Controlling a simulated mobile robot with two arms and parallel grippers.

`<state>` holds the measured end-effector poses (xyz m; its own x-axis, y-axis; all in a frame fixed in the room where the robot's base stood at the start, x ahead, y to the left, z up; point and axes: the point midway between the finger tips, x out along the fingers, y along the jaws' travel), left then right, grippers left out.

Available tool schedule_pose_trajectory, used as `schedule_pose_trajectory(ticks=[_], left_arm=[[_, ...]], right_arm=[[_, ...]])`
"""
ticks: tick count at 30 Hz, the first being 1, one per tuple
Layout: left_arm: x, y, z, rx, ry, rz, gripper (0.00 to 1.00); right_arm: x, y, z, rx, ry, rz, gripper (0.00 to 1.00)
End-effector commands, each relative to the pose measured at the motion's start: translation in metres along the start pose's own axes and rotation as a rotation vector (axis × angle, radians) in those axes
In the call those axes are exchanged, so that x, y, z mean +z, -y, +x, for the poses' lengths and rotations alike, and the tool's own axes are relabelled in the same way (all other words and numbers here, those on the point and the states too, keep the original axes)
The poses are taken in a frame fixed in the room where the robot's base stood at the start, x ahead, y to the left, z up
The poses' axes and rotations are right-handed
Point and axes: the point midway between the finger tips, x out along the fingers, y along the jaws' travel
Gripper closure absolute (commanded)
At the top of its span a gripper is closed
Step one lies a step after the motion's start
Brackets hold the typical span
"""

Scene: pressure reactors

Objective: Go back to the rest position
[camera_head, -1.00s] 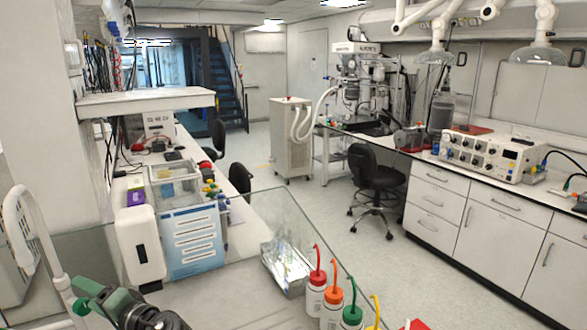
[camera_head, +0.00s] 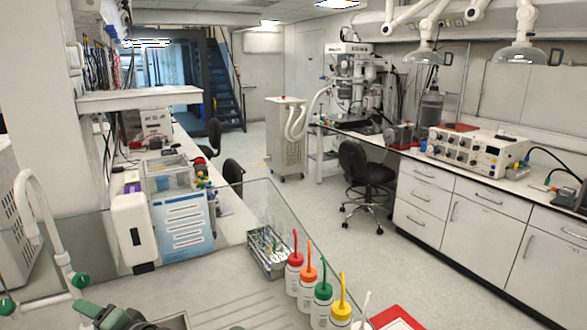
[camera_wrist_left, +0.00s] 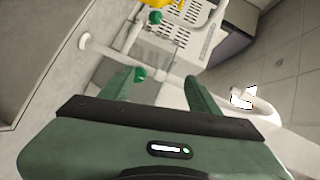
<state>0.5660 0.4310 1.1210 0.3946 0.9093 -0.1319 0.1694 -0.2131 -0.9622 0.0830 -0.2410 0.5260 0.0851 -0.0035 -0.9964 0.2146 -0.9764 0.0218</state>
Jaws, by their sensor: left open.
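My left gripper (camera_head: 100,312) shows at the bottom left edge of the head view, green and partly cut off by the frame. In the left wrist view, its two green fingers (camera_wrist_left: 160,85) are spread apart with nothing between them. A white pipe with green knobs (camera_wrist_left: 138,73) lies beyond the fingers in that view. In the head view, a curved white tap with green knobs (camera_head: 62,260) stands left of my gripper. My right gripper is in neither view.
Wash bottles with coloured caps (camera_head: 295,278) and a metal tray of tools (camera_head: 268,252) stand on the near bench, by a glass panel (camera_head: 270,205). A white dispenser (camera_head: 133,232) stands further left. An office chair (camera_head: 365,180) is on the open floor.

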Motion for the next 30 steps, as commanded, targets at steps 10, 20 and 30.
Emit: schedule_pose_trajectory(ticks=[10, 20, 30], left_arm=[[0.062, -0.079, -0.041, 0.314, -0.001, -0.077, 0.39], [0.156, -0.160, -0.159, 0.855, 0.032, -0.168, 0.39], [0.206, -0.169, -0.255, 1.195, 0.067, -0.198, 0.39]], right_arm=[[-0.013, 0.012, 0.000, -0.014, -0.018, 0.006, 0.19], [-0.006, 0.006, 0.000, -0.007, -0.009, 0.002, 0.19], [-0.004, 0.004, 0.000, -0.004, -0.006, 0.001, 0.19]])
